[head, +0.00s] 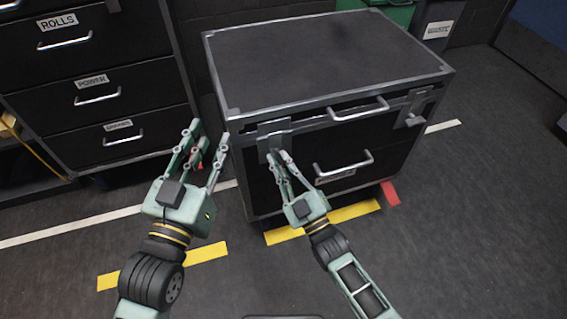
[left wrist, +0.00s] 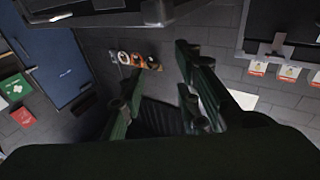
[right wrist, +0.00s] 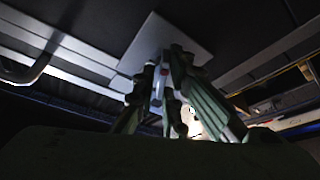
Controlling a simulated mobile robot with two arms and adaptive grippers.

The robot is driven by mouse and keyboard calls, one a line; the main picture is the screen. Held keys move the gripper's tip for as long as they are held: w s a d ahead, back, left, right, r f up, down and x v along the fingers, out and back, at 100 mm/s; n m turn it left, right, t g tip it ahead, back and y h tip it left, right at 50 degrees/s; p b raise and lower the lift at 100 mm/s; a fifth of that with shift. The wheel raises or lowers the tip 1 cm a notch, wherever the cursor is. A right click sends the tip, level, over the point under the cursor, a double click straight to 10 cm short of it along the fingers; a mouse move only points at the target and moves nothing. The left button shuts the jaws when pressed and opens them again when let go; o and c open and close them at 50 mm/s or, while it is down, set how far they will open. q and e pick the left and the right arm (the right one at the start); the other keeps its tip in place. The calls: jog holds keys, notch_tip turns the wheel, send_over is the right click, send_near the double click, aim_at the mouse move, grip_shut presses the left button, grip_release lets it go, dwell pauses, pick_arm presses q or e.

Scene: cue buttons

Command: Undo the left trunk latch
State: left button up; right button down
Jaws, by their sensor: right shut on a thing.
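The black trunk (head: 325,65) with metal edges stands in the middle of the head view, lid down. Its left latch (head: 273,131) is a grey metal plate on the front face, also seen in the right wrist view (right wrist: 168,48). My right gripper (head: 279,157) is at the lower part of this latch with its fingers drawn together, shut on the latch; the fingers hide the part held. My left gripper (head: 207,136) is open and empty, beside the trunk's left front corner. The right latch (head: 412,108) sits on the trunk's front at the right.
A dark drawer cabinet (head: 98,75) with labelled drawers stands at the left. The trunk's front has a lid handle (head: 358,108) and a lower handle (head: 343,166). A green bin (head: 398,12) stands behind. The floor (head: 470,220) at the right is clear.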

pick_arm(q)
jog(key=shift+s+d+r+t, duration=0.1)
jog(key=shift+r+t, duration=0.4)
jog(key=shift+r, duration=0.4)
pick_arm(e)
jog(key=shift+s+a+f+m+t+h, duration=0.15)
jog(key=shift+m+t+h, duration=0.3)
jog(key=shift+m, duration=0.9)
jog(key=shift+a+f+m+t+h, duration=0.1)
jog(key=shift+a+m+t+h, duration=0.1)
jog(key=shift+m+h, duration=0.8)
jog(key=shift+s+a+f+m+t+h, duration=0.1)
jog(key=shift+m+t+h, duration=0.2)
jog(key=shift+m, duration=1.65)
jog(key=shift+w+r, duration=0.1)
jog(key=c, duration=1.9)
grip_release()
jog(key=shift+r, duration=0.1)
jog(key=v, duration=1.2)
jog(key=shift+a, duration=0.1)
jog(key=shift+w, duration=0.1)
